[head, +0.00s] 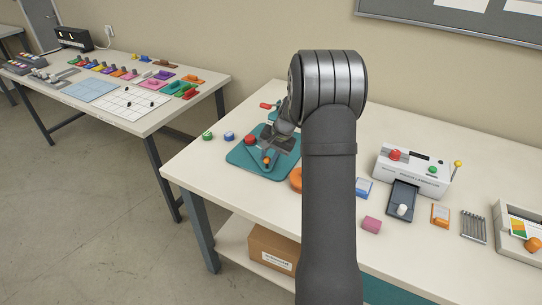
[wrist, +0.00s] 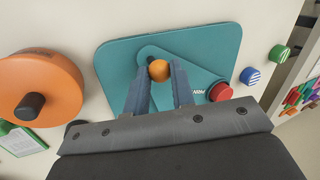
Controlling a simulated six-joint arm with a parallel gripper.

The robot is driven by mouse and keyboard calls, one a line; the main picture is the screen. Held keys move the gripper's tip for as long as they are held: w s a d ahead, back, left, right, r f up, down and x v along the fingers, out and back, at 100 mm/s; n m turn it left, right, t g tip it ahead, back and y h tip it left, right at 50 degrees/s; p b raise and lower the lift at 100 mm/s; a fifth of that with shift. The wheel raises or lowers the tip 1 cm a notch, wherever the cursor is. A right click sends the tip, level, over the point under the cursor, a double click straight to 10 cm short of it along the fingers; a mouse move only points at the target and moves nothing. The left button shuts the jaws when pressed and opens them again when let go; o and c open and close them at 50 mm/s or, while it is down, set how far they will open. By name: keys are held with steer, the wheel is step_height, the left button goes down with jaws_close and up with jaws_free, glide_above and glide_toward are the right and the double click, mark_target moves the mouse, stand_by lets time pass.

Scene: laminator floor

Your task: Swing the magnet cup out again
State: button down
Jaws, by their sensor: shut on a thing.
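A teal base plate (wrist: 112,62) lies on the table, with a darker teal swing arm (wrist: 205,78) on it. An orange ball knob (wrist: 159,71) stands at the arm's rounded end. My gripper (wrist: 159,75) is shut on this knob, one finger on each side. A red round cup (wrist: 220,92) sits at the plate's right side in the wrist view, by a small label; I cannot tell for sure that it is the magnet cup. In the head view the red cup (head: 250,140) shows left of my gripper (head: 268,155), and my wrist hides part of the plate (head: 240,157).
An orange disc (wrist: 62,88) with a dark hub lies left of the plate in the wrist view. A blue striped piece (wrist: 250,75) and a green striped piece (wrist: 279,53) stand to its right. A white machine (head: 412,168) stands farther right on the table.

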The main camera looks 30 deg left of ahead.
steer(key=shift+s+a+m+t, duration=0.3)
steer(key=shift+a+m, duration=0.25)
steer(key=shift+m, duration=0.15)
steer(key=shift+s+a+m+t, duration=0.25)
steer(key=shift+a+m, duration=0.25)
steer(key=shift+m, duration=0.2)
steer(key=shift+s+a+m+t, duration=0.3)
steer(key=shift+a+m, duration=0.25)
steer(key=shift+m, duration=0.15)
steer(key=shift+s+a+m+t, duration=0.15)
steer(key=shift+a+m+t, duration=0.1)
steer(key=shift+a+m, duration=0.65)
steer(key=shift+a+r+m+t+h, duration=0.1)
steer(key=shift+a+m+t+h, duration=0.35)
steer(key=shift+a+m, duration=0.85)
steer(key=shift+w+a+m+t+h, duration=0.25)
steer(key=shift+a+m, duration=0.25)
steer(key=shift+m, duration=0.45)
steer(key=shift+w+a+m+t+h, duration=0.1)
steer(key=shift+w+a+m+t, duration=0.1)
steer(key=shift+a+m, duration=0.55)
steer(key=shift+w+a+m+h, duration=0.35)
steer(key=shift+a+m, duration=0.15)
steer(key=shift+m, duration=0.7)
steer(key=shift+w+a+m+t, duration=0.15)
steer(key=shift+m+t, duration=0.15)
steer(key=c, duration=1.2)
jaws_free()
steer(key=shift+c, duration=0.2)
